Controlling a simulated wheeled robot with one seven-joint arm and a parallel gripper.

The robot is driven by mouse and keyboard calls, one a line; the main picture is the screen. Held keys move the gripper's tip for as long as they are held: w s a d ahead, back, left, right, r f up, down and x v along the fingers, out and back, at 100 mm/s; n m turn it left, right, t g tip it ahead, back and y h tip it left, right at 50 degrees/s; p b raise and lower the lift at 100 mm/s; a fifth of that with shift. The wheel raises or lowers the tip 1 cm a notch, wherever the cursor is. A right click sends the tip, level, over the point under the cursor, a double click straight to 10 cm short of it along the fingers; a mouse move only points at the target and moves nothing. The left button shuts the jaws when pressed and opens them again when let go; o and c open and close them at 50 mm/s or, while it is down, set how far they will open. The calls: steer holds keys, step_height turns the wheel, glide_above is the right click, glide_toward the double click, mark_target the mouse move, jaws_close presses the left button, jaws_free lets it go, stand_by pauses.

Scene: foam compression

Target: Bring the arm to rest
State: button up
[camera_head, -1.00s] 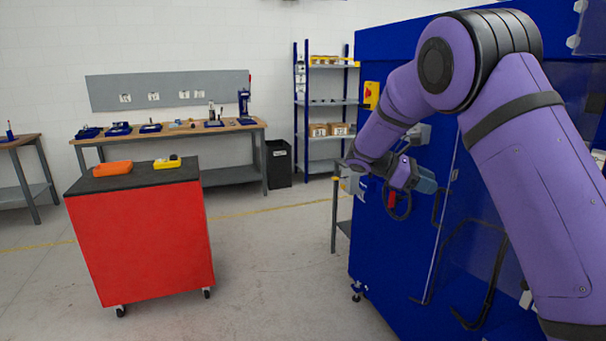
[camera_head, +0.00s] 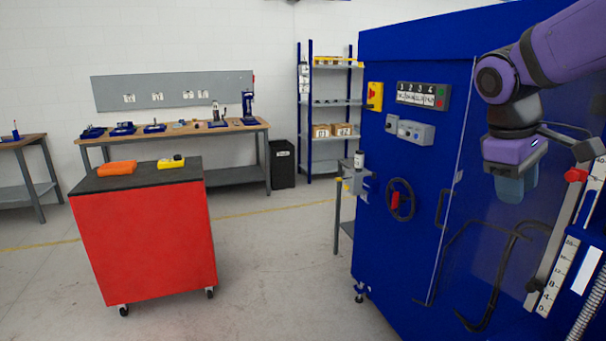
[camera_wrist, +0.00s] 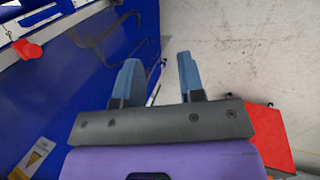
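My purple arm (camera_head: 565,48) reaches in from the upper right in the head view. My gripper (camera_head: 510,190) points down in front of the blue machine's clear panel, to the right of the handwheel. In the wrist view my gripper (camera_wrist: 158,75) shows two blue fingers set apart with only floor and machine visible between them. It is open and holds nothing.
The blue machine (camera_head: 400,260) fills the right side, with a handwheel (camera_head: 400,200), a counter panel (camera_head: 422,95) and a scale (camera_head: 562,270). A red cart (camera_head: 145,240) stands left. A workbench (camera_head: 235,128) and shelf (camera_head: 310,125) stand behind. Floor between cart and machine is clear.

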steer(key=s+a+m+t+y, duration=0.2)
steer(key=s, duration=0.5)
steer(key=s+a+f+m+t+y, duration=0.1)
steer(key=s+a+m+t, duration=0.1)
steer(key=s, duration=0.6)
steer(key=shift+a+m+t+y, duration=0.15)
steer(key=shift+m+t+y, duration=0.3)
steer(key=shift+m, duration=0.35)
steer(key=shift+f, duration=0.1)
